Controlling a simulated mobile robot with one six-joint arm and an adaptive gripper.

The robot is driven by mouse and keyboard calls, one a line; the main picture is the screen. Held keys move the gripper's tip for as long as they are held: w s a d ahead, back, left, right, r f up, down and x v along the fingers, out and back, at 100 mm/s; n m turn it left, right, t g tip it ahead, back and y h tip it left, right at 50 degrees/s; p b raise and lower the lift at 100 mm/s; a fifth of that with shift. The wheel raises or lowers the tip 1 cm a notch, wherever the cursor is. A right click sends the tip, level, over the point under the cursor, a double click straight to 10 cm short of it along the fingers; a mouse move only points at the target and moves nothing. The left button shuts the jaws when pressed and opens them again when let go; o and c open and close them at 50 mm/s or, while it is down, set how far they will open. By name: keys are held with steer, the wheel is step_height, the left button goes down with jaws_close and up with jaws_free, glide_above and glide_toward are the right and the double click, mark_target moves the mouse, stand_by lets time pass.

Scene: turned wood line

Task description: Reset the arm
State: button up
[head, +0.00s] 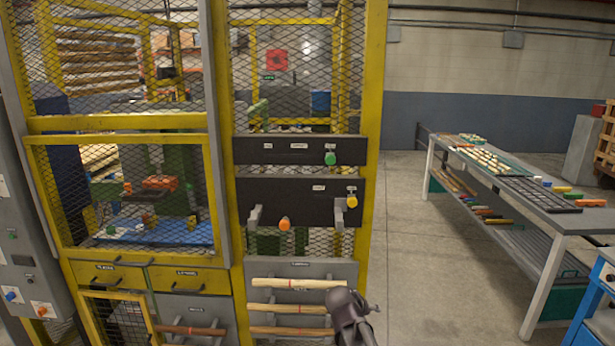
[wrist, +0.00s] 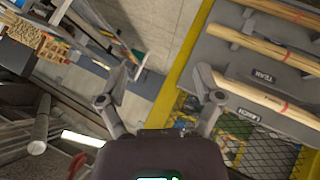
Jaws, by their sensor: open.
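My gripper (head: 350,308) shows at the bottom of the head view, in front of the lower right part of the yellow-framed cage. In the wrist view my gripper (wrist: 166,80) has its two fingers spread wide apart. Nothing is between them, and grey floor and a yellow frame post show beyond. The arm behind the gripper is mostly out of the head view.
A rack (head: 345,271) with several wooden rods (head: 290,309) is close by the gripper. Above it, dark panels (head: 285,202) carry coloured knobs and two grey hooks. A long workbench (head: 545,219) stands at right, with clear floor (head: 445,280) between.

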steer(key=s+f+g+y, duration=0.2)
steer(key=s+g+y, duration=0.1)
steer(key=s, duration=0.5)
steer(key=s+f+g+y, duration=0.2)
steer(key=s+f+g, duration=0.1)
steer(key=s, duration=0.4)
steer(key=shift+s+d+g+y, duration=0.3)
steer(key=shift+s+d+y, duration=0.05)
steer(key=shift+y, duration=0.05)
